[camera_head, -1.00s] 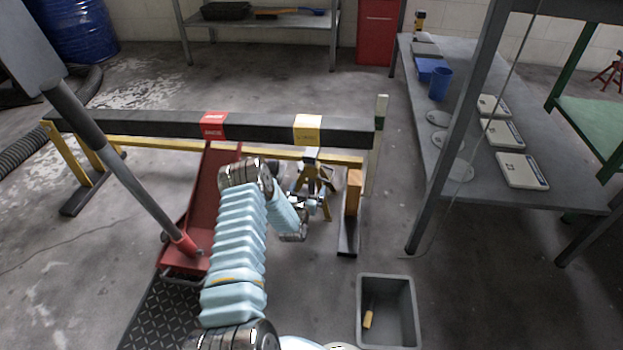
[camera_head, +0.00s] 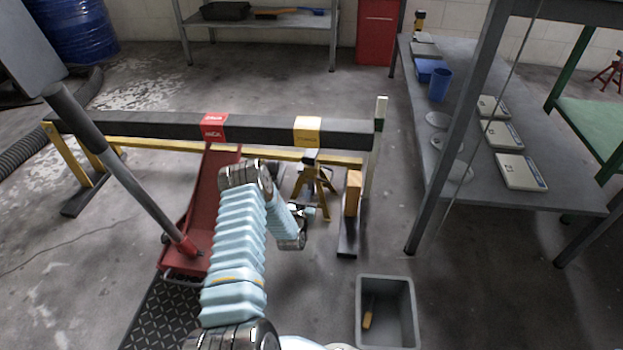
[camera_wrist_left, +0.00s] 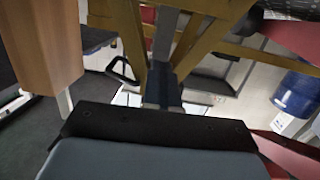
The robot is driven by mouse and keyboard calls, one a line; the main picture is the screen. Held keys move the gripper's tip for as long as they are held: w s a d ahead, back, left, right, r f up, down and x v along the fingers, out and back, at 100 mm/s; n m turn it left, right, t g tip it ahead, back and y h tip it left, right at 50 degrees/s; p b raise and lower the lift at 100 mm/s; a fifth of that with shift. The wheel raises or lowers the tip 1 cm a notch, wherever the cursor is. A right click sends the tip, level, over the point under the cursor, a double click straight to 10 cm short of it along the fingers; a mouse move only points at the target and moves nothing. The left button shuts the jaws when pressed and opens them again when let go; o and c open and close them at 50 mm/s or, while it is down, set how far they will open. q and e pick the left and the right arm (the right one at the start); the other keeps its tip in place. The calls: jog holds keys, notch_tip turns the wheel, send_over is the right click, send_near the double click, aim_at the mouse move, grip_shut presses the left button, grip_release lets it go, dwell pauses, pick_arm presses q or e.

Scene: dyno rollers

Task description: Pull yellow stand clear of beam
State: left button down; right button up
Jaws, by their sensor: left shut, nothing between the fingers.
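The yellow stand (camera_head: 322,183) is upright on the floor, beneath the yellow-banded part of the dark beam (camera_head: 265,129). Whether its top touches the beam I cannot tell. My left gripper (camera_head: 308,211) is low in front of the stand, at its near left side, shut and empty. In the left wrist view the stand's yellow legs (camera_wrist_left: 127,32) rise on both sides of my shut fingers (camera_wrist_left: 161,88). Contact between fingers and stand is not clear. My right gripper is not in view.
A red floor jack (camera_head: 205,205) stands left of my left arm. A wooden block (camera_head: 352,193) stands at the right end of the yellow rail. A grey bin (camera_head: 410,310) is at the front right. A bench (camera_head: 455,110) stands right. Floor between the bin and rail is clear.

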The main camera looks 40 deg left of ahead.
pick_arm(q)
jog(key=f+p+v, duration=0.1)
jog(key=p+v, duration=0.2)
jog(key=v, duration=0.5)
jog(key=shift+s+d, duration=0.3)
jog(key=shift+d, duration=0.05)
jog(key=c, duration=1.4)
grip_release()
